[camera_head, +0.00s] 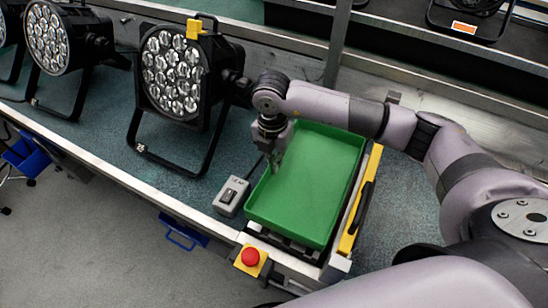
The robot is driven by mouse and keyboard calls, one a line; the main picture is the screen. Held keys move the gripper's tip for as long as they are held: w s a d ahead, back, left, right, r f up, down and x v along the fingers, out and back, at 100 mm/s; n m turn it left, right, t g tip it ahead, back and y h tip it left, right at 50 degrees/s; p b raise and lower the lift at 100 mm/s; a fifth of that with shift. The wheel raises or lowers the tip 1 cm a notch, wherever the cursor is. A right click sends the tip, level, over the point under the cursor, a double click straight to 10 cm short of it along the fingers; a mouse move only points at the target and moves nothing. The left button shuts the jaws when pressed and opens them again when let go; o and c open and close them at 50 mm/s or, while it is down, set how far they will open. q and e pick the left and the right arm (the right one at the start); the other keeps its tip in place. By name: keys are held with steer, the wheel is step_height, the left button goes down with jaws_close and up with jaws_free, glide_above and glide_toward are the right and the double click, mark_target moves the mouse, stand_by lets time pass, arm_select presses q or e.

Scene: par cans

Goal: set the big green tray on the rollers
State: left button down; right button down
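The big green tray (312,183) is at the middle of the camera_head view, over a low unit on the bench. The rollers are mostly hidden under it; dark and silver parts show below its near edge. I cannot tell whether the tray rests fully on them. My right gripper (276,163) points down at the tray's left wall, near the far left corner. Its fingertips are small and dark against the rim, so I cannot tell whether they grip it. My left gripper is not in view.
A yellow guard with a black handle (362,205) stands along the tray's right side. A red button on a yellow box (250,257) is at the near left corner. A grey switch box (231,196) lies left of the tray. Several par cans (174,72) stand further left.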

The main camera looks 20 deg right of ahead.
steer(key=shift+f+b, duration=1.35)
steer(key=shift+f, duration=0.75)
steer(key=c, duration=2.3)
jaws_free()
steer(key=o, duration=0.6)
step_height(320, 180, up, 12)
steer(key=shift+w+a, duration=0.1)
steer(key=shift+a, duration=0.05)
